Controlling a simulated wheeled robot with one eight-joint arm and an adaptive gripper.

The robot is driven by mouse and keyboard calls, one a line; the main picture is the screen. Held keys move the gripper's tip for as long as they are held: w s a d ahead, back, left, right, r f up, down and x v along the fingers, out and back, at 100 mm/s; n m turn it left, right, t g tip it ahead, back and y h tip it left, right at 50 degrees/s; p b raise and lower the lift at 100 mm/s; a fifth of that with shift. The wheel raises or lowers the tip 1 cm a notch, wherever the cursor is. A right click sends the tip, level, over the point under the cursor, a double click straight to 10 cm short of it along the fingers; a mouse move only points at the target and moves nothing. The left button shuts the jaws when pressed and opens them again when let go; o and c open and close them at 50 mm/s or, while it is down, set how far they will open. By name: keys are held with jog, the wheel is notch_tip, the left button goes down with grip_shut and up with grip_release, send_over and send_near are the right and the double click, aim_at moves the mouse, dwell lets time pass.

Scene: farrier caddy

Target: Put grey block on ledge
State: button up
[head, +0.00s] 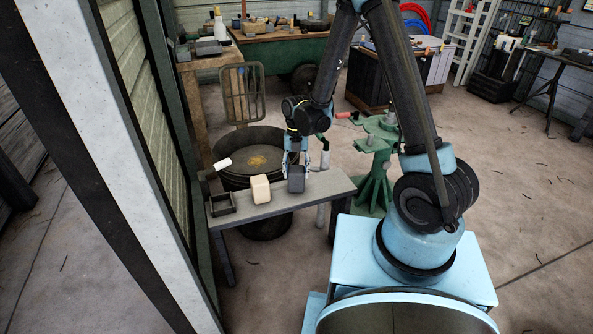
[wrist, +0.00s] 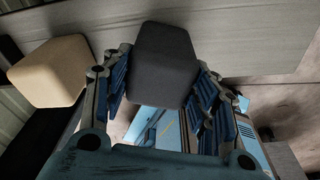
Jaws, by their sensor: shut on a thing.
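The dark grey block (head: 296,184) is at the narrow grey ledge (head: 325,187), near its middle. I cannot tell whether it rests on the surface or is just above it. My gripper (head: 295,166) points down from above and is shut on the grey block. In the wrist view the grey block (wrist: 163,62) sits between the blue-padded fingers (wrist: 163,92), with the ledge's grey top (wrist: 235,35) behind it.
A cream block (head: 261,189) stands on the ledge left of the grey block, apart from it. A small dark open tray (head: 222,204) is at the ledge's left end. A dark round drum (head: 250,142) stands behind. The ledge's right end is clear.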

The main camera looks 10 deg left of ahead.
jog(key=shift+f, duration=0.45)
dwell(0.5)
jog(key=o, duration=1.8)
jog(key=shift+w+a+r, duration=0.1)
jog(key=shift+w+r, duration=0.2)
jog(key=shift+r, duration=1.65)
jog(key=shift+w+r, duration=0.35)
jog(key=shift+r, duration=1.65)
jog(key=shift+w+a+r, duration=0.1)
jog(key=shift+w+r, duration=0.2)
jog(key=shift+r, duration=1.65)
